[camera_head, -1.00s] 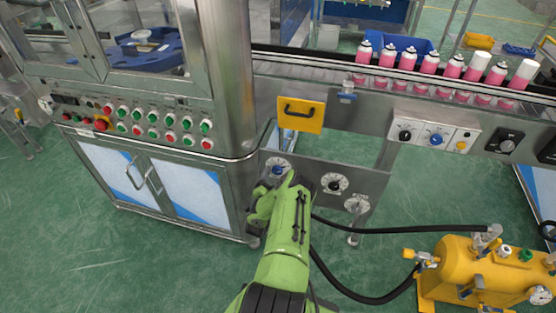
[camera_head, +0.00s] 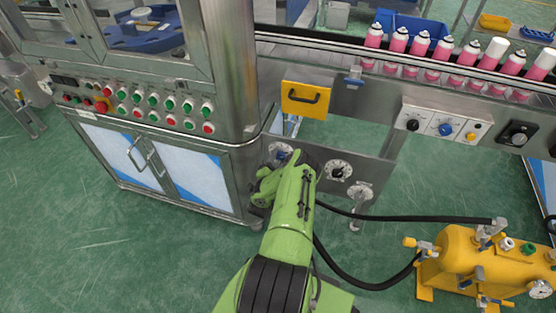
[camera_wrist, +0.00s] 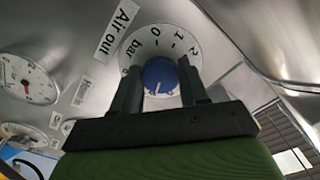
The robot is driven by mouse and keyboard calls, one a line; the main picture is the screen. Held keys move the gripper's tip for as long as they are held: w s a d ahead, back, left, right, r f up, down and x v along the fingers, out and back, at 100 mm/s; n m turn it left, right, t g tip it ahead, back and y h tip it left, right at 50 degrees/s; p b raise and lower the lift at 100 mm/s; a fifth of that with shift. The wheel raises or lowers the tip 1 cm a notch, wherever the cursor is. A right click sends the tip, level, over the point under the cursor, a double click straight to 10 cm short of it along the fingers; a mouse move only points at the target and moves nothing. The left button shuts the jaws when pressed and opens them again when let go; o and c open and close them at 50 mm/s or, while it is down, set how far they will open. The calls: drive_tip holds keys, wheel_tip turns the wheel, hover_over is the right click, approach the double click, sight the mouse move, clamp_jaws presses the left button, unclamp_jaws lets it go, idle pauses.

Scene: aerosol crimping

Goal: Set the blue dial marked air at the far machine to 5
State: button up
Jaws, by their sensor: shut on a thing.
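The blue dial (camera_wrist: 160,72) sits on a white round scale plate (camera_wrist: 150,42) on a metal panel, under a label reading "Air out" (camera_wrist: 117,28). The figures 0, 1 and 2 and the word bar show on the scale; the rest is hidden behind my fingers. A pale mark on the dial points down toward my palm in the wrist view. My gripper (camera_wrist: 160,88) is shut on the dial, one finger on each side. In the head view the dial (camera_head: 281,150) is partly hidden by my green arm.
A white gauge (camera_wrist: 29,78) is beside the dial in the wrist view. A yellow tank (camera_head: 490,262) with black hoses stands at lower right. A cabinet (camera_head: 165,170) is at left.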

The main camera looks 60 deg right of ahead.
drive_tip(key=shift+r+n+p, duration=0.1)
drive_tip(key=shift+n+p, duration=0.2)
drive_tip(key=n+p, duration=0.2)
drive_tip(key=shift+p, duration=0.35)
drive_tip(key=shift+s+n+p, duration=0.1)
drive_tip(key=shift+n+p, duration=1.05)
drive_tip(key=shift+n, duration=0.85)
drive_tip(key=o, duration=1.1)
drive_tip(key=shift+c, duration=0.2)
drive_tip(key=shift+f, duration=0.2)
